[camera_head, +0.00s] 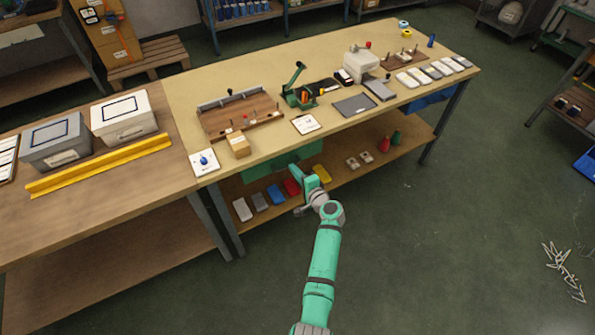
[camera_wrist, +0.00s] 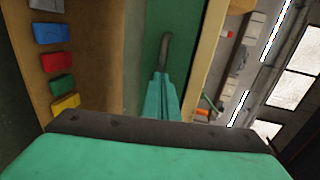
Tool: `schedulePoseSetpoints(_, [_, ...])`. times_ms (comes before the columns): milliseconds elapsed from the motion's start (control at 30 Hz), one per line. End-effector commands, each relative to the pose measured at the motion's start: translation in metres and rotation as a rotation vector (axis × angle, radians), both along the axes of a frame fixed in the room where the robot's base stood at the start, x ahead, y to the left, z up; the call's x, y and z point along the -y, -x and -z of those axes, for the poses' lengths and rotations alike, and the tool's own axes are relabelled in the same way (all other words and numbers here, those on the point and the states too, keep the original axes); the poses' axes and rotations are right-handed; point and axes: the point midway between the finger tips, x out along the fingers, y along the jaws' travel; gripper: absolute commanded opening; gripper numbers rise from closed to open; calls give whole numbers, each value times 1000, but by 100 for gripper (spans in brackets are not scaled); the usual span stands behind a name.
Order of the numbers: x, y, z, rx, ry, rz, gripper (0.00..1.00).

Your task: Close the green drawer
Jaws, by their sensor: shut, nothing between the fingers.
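The green drawer (camera_head: 262,171) is under the front edge of the workbench top in the head view, partly behind my gripper. In the wrist view its green front (camera_wrist: 187,45) fills the upper middle, with a grey bar handle (camera_wrist: 165,48) on it. I cannot tell how far the drawer stands out. My gripper (camera_head: 309,180) is in front of the bench at drawer height. In the wrist view my gripper's teal fingers (camera_wrist: 160,80) are together and empty, pointing at the drawer front beside the handle's near end. Whether they touch it is unclear.
The lower shelf (camera_head: 350,176) holds several coloured packs, including a yellow one (camera_head: 321,173), just below the drawer. On the tabletop are a cardboard box (camera_head: 239,145) and a wooden rack (camera_head: 240,115). The green floor (camera_head: 430,240) to the right is open.

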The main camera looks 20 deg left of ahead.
Motion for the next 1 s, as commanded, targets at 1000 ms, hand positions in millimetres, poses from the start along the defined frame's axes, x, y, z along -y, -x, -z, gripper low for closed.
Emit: schedulePoseSetpoints(1000, [97, 89, -29, 3, -1, 4, 0])
